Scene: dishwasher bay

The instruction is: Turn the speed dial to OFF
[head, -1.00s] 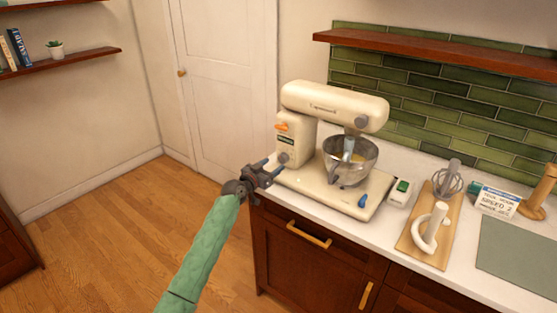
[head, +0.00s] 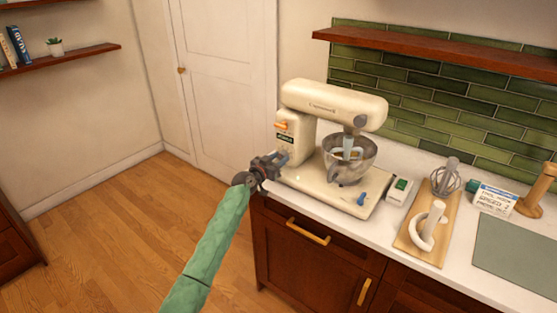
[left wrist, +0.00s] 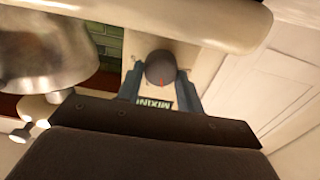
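The cream stand mixer (head: 304,132) stands on the counter with a steel bowl (head: 349,163) under its head. The speed dial (left wrist: 160,68) is a dark round knob with a red mark near its lower edge in the left wrist view. A dark label (left wrist: 156,103) with partly covered lettering is beside it. My left gripper (head: 284,157) is at the lower left side of the mixer. In the left wrist view its fingers (left wrist: 160,88) are apart, one on each side of the dial, with small gaps seeming to show. In the head view the gripper hides the dial. My right gripper is not in view.
A small white box with a green switch (head: 401,186), a wooden board (head: 412,245) with attachments, and a card (head: 494,199) are to the right. A blue knob (head: 361,199) is on the mixer base. The floor at left is clear.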

